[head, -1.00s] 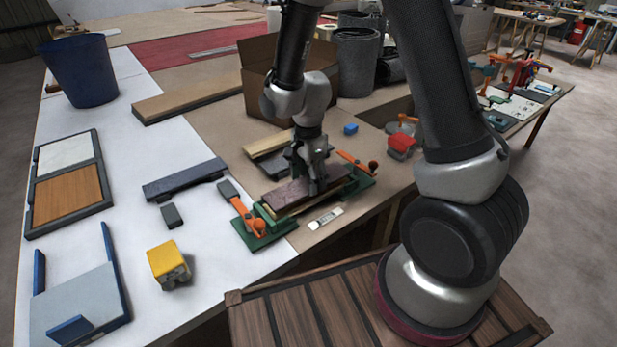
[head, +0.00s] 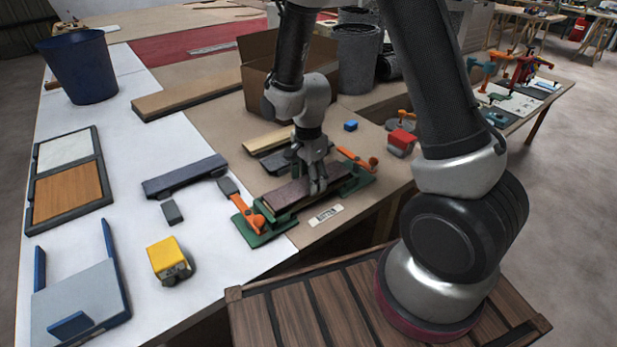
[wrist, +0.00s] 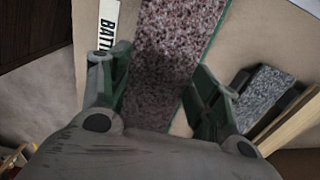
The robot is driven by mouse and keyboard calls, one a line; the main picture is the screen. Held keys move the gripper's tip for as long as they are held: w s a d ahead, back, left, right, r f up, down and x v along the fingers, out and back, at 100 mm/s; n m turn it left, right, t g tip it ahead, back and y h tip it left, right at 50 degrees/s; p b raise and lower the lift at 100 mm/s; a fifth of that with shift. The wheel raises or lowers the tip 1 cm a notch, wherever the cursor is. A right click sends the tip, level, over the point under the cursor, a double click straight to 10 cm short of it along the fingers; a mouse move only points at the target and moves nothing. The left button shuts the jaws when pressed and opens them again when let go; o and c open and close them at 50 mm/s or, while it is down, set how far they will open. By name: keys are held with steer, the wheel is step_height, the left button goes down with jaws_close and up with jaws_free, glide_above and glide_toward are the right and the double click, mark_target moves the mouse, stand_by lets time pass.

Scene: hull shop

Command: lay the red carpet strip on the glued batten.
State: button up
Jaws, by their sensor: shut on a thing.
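The red carpet strip (head: 287,195) is a dark red, speckled length lying lengthwise over the green fixture (head: 252,237), which has orange clamps (head: 257,221) at its ends. My gripper (head: 317,187) is shut on the strip near its middle, from above. In the wrist view the strip (wrist: 178,35) runs between the two fingers (wrist: 160,80). The batten under the strip is almost wholly hidden, and so is its glue. The strip looks level and in line with the fixture, down on or very close to the batten; I cannot tell whether it touches.
A label (head: 326,215) lies in front of the fixture. A dark grey strip (head: 277,160) and a tan wood piece (head: 262,139) lie behind. A cardboard box (head: 258,75) is at the back.

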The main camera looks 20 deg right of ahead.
steer(key=shift+f, duration=0.5)
stand_by(0.4)
steer(key=o, duration=1.1)
steer(key=shift+r, duration=3.5)
